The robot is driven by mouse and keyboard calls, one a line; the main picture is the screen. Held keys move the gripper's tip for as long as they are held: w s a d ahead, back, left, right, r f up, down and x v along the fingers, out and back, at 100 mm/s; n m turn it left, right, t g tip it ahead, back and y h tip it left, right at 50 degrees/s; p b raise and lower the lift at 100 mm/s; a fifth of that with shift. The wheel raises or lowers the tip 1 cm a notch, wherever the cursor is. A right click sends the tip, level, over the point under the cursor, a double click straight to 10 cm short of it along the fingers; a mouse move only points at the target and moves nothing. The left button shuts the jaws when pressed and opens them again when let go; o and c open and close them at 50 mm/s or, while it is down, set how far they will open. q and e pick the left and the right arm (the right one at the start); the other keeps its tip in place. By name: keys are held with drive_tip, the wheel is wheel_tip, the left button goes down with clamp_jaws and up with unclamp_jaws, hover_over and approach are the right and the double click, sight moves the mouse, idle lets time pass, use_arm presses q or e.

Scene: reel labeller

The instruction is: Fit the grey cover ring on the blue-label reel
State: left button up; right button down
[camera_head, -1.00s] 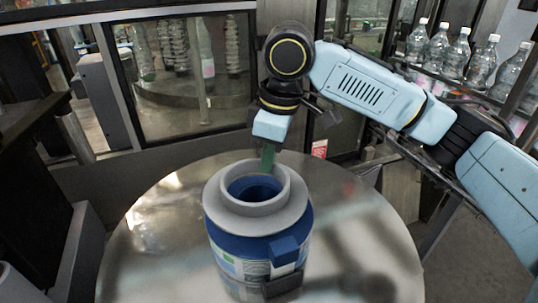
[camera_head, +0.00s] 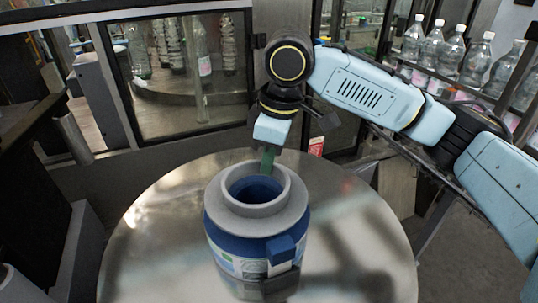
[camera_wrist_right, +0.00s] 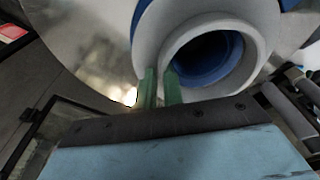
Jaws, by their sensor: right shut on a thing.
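The blue-label reel (camera_head: 230,243) stands upright on a round metal table. The grey cover ring (camera_head: 225,211) sits on top of it, around the opening, and looks level and seated against the blue body. My right gripper (camera_head: 268,160) comes from behind and is shut on the far rim of the ring. In the right wrist view, the green fingers of my right gripper (camera_wrist_right: 160,88) pinch the raised collar of the grey cover ring (camera_wrist_right: 157,30). The dark blue inside of the reel (camera_wrist_right: 205,62) shows through the ring. My left gripper does not show.
The round metal table (camera_head: 140,250) is bare around the reel. A glass-fronted machine cabinet (camera_head: 185,80) stands behind it. Several clear bottles (camera_head: 450,55) stand in a row at the back right.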

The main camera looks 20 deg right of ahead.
drive_tip(key=shift+f, duration=1.05)
drive_tip(key=shift+r+p, duration=0.15)
drive_tip(key=shift+p, duration=0.2)
drive_tip(key=shift+w+r+p, duration=0.1)
drive_tip(key=shift+r+p, duration=0.1)
drive_tip(key=shift+p, duration=0.5)
drive_tip(key=shift+f, duration=0.2)
drive_tip(key=shift+f, duration=0.15)
